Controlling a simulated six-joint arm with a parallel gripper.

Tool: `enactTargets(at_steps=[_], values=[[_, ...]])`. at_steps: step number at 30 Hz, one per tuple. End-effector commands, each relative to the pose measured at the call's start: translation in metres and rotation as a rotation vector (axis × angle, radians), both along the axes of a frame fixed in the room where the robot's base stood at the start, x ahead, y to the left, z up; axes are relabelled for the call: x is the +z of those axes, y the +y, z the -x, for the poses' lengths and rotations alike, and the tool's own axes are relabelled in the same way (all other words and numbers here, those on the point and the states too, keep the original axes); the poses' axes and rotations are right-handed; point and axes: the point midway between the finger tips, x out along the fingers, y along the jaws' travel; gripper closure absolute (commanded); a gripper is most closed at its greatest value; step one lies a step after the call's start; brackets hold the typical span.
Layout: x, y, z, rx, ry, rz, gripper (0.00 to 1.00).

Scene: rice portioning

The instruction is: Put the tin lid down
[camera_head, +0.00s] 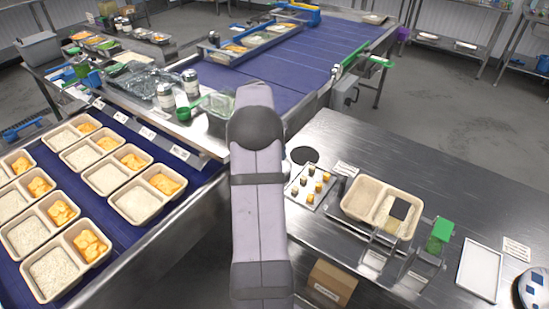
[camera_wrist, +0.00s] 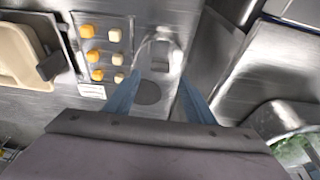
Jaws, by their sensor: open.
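My gripper (camera_wrist: 157,98) is open in the wrist view, its two blue fingers spread apart with nothing seen held between them. In the head view my arm hides most of it. A shiny metal piece (camera_wrist: 160,52) lies on the steel table just beyond the fingertips; I cannot tell for certain whether it is the tin lid. A dark round disc (camera_wrist: 150,93) shows on the table between the fingers, and in the head view the dark disc (camera_head: 304,155) is just right of my arm. No other thing is clearly the tin lid.
A small board of yellow and pale cubes (camera_head: 318,171) lies right of my arm. Filled trays (camera_head: 115,198) line the left belt.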

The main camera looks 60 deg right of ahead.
Motion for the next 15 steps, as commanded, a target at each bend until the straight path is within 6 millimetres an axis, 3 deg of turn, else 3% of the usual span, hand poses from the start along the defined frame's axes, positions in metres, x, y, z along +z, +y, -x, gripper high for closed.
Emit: enactTargets(at_steps=[6, 15], values=[[0.0112, 0.0034, 0.0, 0.0, 0.0, 0.0, 0.48], [0.0118, 0.0034, 0.0001, 0.0, 0.0, 0.0, 0.47]])
